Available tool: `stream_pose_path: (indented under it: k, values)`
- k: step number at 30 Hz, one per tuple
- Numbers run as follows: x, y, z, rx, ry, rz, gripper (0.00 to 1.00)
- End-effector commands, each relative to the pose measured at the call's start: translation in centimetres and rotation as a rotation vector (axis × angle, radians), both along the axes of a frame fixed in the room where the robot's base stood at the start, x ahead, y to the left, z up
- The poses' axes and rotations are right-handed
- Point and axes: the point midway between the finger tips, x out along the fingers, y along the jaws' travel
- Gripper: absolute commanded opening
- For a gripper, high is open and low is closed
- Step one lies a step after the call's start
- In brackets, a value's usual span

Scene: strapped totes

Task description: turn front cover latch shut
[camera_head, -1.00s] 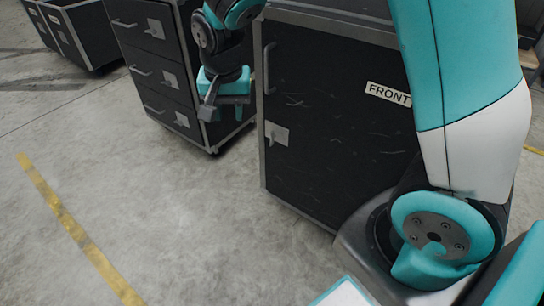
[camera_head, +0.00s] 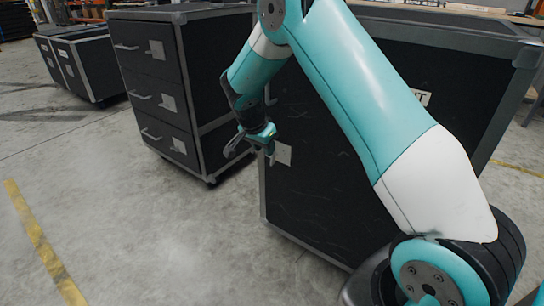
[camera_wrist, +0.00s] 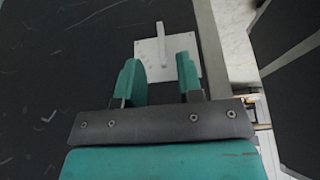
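The front cover (camera_head: 330,185) is the dark panel of the large tote, with a white label partly hidden behind my arm. Its latch (camera_head: 283,153) is a pale metal plate near the left edge; my gripper overlaps its left side. In the wrist view the latch plate and its raised handle (camera_wrist: 161,44) lie beyond the fingertips. The handle lines up with the gap between the fingers, roughly along the fingers' direction. My gripper (camera_wrist: 159,76) is open and empty, with its two teal fingers apart. It also shows in the head view (camera_head: 262,143). I cannot tell whether a finger touches the plate.
A dark drawer cabinet (camera_head: 152,85) with several handles and latches stands to the left, with a narrow gap to the tote. Further dark totes (camera_head: 80,65) stand at the far left. The floor in front is clear, with a yellow line (camera_head: 42,245).

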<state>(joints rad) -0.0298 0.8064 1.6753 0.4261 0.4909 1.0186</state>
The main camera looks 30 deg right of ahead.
Motion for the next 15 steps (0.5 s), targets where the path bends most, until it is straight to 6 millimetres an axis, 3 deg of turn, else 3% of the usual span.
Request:
stream_pose_path:
  k: [3,9,15]
  values:
    - [0.9,-2.6,-0.3,0.001,-0.002,-0.005,0.34]
    - [1.2,-3.4,-3.6,0.001,0.002,0.001,0.34]
    - [1.4,-3.8,-4.6,0.001,0.0,0.001,0.34]
